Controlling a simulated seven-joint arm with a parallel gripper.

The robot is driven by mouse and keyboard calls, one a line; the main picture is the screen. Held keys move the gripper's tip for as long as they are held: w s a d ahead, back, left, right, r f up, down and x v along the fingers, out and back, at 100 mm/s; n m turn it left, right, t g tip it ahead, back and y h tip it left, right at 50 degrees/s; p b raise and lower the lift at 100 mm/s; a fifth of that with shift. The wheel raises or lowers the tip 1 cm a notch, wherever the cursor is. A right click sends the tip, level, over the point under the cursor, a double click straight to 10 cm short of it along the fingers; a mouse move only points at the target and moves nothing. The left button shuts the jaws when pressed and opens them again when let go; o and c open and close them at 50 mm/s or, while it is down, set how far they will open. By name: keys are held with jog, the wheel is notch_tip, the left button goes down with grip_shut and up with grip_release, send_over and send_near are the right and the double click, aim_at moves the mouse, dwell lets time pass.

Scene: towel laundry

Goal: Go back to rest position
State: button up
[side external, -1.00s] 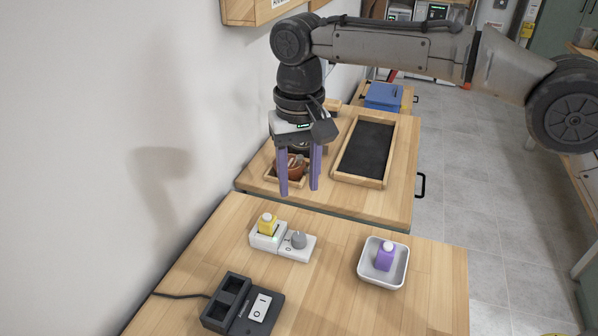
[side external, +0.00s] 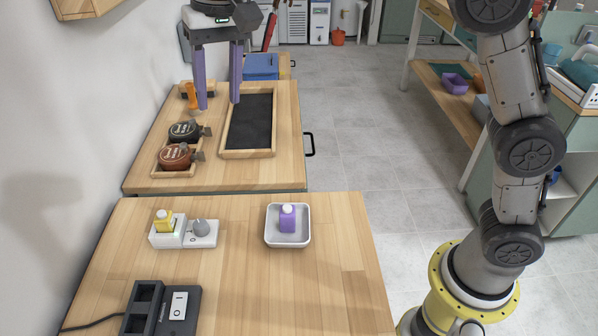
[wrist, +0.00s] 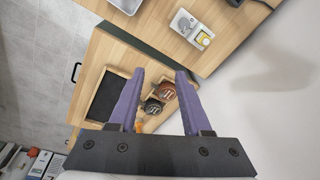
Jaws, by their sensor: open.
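My gripper (side external: 220,99) is open and empty, with two purple fingers pointing down. It hangs in the air above the far wooden table, near the black-surfaced wooden tray. It also shows in the wrist view (wrist: 160,76), with nothing between the fingers. My arm rises from a yellow base at the right of the side view.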

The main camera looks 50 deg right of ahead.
jog(key=s+d+r+t, duration=0.2)
jog(key=s+d, duration=0.6)
jog(key=d, duration=0.1)
jog(key=s+d+r+t, duration=0.1)
jog(key=s+d+r, duration=0.1)
jog(key=s+d, duration=0.6)
jog(key=s+d+f+n+t, duration=0.1)
jog(key=s+d+f+n, duration=0.2)
jog(key=s+f, duration=0.7)
notch_tip(320, 180, down, 4)
jog(key=shift+s+d+h, duration=0.25)
jog(key=shift+d+h, duration=0.05)
